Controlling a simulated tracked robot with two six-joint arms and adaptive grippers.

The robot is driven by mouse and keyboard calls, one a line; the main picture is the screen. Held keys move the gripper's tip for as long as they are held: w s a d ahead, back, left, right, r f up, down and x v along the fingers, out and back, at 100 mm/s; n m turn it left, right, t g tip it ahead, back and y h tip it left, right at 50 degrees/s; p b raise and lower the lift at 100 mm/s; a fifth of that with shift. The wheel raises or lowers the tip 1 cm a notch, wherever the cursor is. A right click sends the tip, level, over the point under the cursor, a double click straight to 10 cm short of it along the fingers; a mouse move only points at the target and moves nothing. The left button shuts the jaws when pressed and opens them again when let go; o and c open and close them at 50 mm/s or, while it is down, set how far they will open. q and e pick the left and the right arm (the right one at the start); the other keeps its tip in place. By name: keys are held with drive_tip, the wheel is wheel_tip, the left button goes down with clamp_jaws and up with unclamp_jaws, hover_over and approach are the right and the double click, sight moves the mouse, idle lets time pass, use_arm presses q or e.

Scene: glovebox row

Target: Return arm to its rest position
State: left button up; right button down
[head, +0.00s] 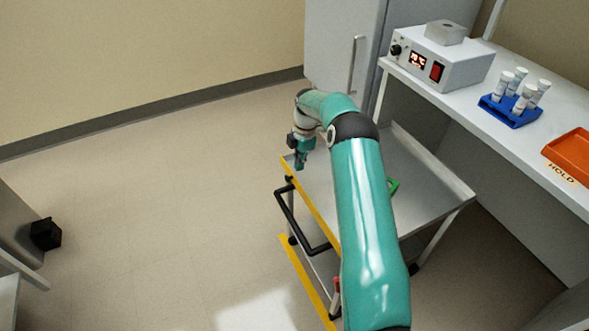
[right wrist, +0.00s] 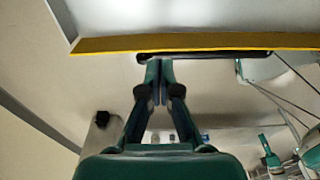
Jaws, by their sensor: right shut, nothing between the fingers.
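My right arm reaches forward over a metal cart (head: 435,178) in the head view, its teal links covering part of the cart's top. My right gripper (head: 299,165) hangs at the cart's left end, just by the yellow-striped edge. In the right wrist view the right gripper (right wrist: 160,64) is shut with its fingertips together and nothing between them. The fingertips appear close to the cart's yellow edge (right wrist: 200,42) and dark handle; whether they touch cannot be told. My left gripper is not in view.
The cart's black handle (head: 282,215) juts out at its left end. A white bench (head: 470,105) at right bears a heater box (head: 440,62), a blue tube rack (head: 510,112) and an orange tray (head: 572,152). A grey cabinet (head: 335,45) stands behind.

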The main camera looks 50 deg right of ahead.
wheel_tip(320, 180, up, 4)
drive_tip(key=d+p, duration=0.1)
drive_tip(key=p, duration=0.1)
drive_tip(key=w+a+n+p, duration=0.15)
drive_tip(key=w+a, duration=0.25)
drive_tip(key=a, duration=0.4)
drive_tip(key=s+a+f+n+g+y+p, duration=0.15)
drive_tip(key=a+f, duration=0.25)
drive_tip(key=a, duration=0.7)
drive_tip(key=s+a+f+g+y, duration=0.1)
drive_tip(key=s+a+f, duration=0.15)
drive_tip(key=a, duration=0.95)
drive_tip(key=s+a+f+m+t, duration=0.1)
drive_tip(key=s+a+f+m, duration=0.1)
drive_tip(key=s+a+m, duration=0.6)
drive_tip(key=s+a+f+m+t, duration=0.1)
drive_tip(key=s+a+f+m, duration=0.2)
drive_tip(key=s+a+m, duration=0.5)
drive_tip(key=shift+s+a+m, duration=0.25)
drive_tip(key=shift+s+m, duration=0.35)
drive_tip(key=shift+m, duration=0.1)
drive_tip(key=shift+t+y, duration=0.25)
